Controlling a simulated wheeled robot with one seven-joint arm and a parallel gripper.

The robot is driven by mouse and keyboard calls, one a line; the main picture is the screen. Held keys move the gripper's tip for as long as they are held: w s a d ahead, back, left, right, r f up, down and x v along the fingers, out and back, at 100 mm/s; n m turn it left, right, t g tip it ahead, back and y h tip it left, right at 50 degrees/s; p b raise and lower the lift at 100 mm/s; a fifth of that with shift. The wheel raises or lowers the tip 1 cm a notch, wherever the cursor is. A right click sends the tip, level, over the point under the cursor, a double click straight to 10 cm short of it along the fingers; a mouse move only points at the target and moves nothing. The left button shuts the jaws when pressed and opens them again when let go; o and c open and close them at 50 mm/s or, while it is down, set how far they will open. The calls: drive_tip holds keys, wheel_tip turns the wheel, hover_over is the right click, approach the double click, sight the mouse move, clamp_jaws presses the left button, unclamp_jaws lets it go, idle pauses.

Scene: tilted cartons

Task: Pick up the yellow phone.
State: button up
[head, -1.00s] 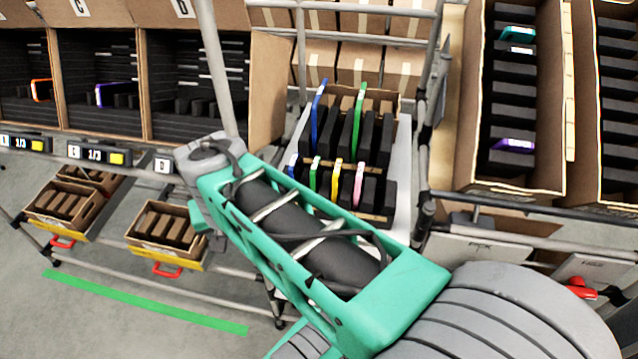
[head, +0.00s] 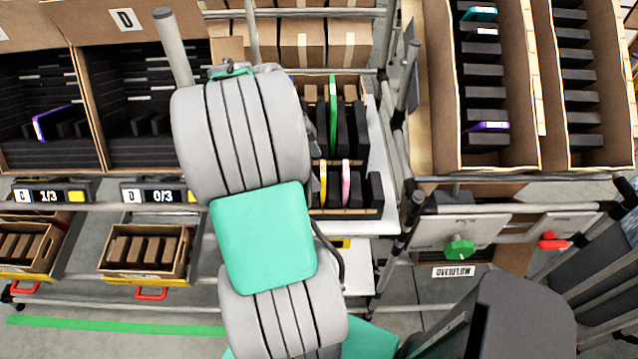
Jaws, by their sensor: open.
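The yellow phone (head: 323,183) stands upright in the front row of the tilted carton (head: 372,212) at the centre. Only its thin yellow edge shows, close to the right side of my arm. A pink phone (head: 345,181) stands just to its right, and dark slabs stand around them. A taller green phone (head: 333,112) stands in the row behind. My arm covers the left part of this carton. My gripper does not show; my arm's own links block the view there.
Tall cartons at the right hold teal (head: 480,14) and purple (head: 488,127) phones among dark slabs. Open bins labelled D (head: 125,18) and C stand at the left, with a purple phone (head: 55,122) inside.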

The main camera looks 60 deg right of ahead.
sight(322, 176)
drive_tip(key=x, duration=0.2)
drive_tip(key=p+x, duration=0.1)
drive_tip(key=x, duration=0.1)
drive_tip(key=shift+s+a, duration=0.15)
drive_tip(key=shift+s, duration=0.25)
drive_tip(key=shift+s+f, duration=0.1)
drive_tip(key=shift+f, duration=0.4)
drive_tip(key=shift+c, duration=0.3)
drive_tip(key=c, duration=1.6)
drive_tip(key=shift+o, duration=0.2)
